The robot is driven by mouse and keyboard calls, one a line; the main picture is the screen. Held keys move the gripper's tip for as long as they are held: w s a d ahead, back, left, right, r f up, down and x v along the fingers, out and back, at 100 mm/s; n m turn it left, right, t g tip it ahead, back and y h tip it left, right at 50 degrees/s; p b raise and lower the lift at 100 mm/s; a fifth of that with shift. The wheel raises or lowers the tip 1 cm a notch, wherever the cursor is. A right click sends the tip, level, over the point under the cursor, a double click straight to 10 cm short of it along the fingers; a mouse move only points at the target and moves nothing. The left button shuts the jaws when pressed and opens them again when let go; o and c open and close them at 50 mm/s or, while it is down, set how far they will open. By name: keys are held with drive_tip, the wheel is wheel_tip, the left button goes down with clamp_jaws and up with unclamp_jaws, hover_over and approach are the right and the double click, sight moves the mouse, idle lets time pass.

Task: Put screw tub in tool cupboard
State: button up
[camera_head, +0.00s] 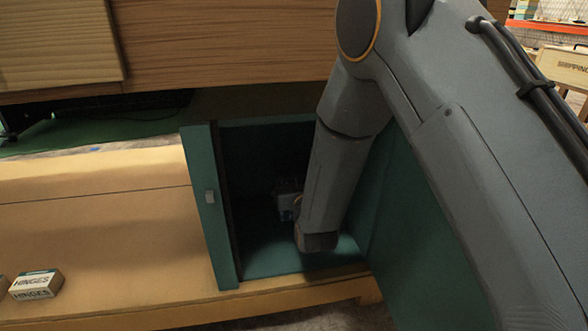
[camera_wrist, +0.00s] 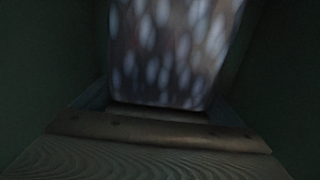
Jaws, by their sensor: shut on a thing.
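The tool cupboard (camera_head: 275,125) is a teal box standing open on the wooden bench, with its interior in shadow. My arm reaches down into it, and my gripper (camera_head: 288,200) is inside, partly hidden by my own wrist. In the wrist view a dark see-through container with many pale spots, which I take for the screw tub (camera_wrist: 170,50), fills the upper middle. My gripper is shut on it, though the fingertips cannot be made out. In the head view the tub is hidden. I cannot tell whether it touches the cupboard floor.
A box marked HINGES (camera_head: 36,284) lies on the bench (camera_head: 110,215) at the left. The bench between them is clear. Teal walls close in around my gripper.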

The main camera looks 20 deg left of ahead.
drive_tip(key=shift+f+b, duration=1.2)
drive_tip(key=shift+f, duration=1)
drive_tip(key=o, duration=1.8)
drive_tip(key=shift+f, duration=0.2)
drive_tip(key=shift+o, duration=0.2)
drive_tip(key=s+d+r+g+h+p, duration=0.2)
drive_tip(key=s+d+r+g, duration=0.3)
drive_tip(key=s, duration=0.8)
drive_tip(key=s+d+r+n+g+h+p, duration=0.1)
drive_tip(key=s+d+r+g+h, duration=0.2)
drive_tip(key=s+d, duration=0.8)
drive_tip(key=s+d+r+g+h+p, duration=0.2)
drive_tip(key=s+d+r+g, duration=0.5)
drive_tip(key=s, duration=0.9)
drive_tip(key=shift+d+r+h+p, duration=0.35)
drive_tip(key=shift+d+r+h, duration=0.15)
drive_tip(key=shift+d+h, duration=0.15)
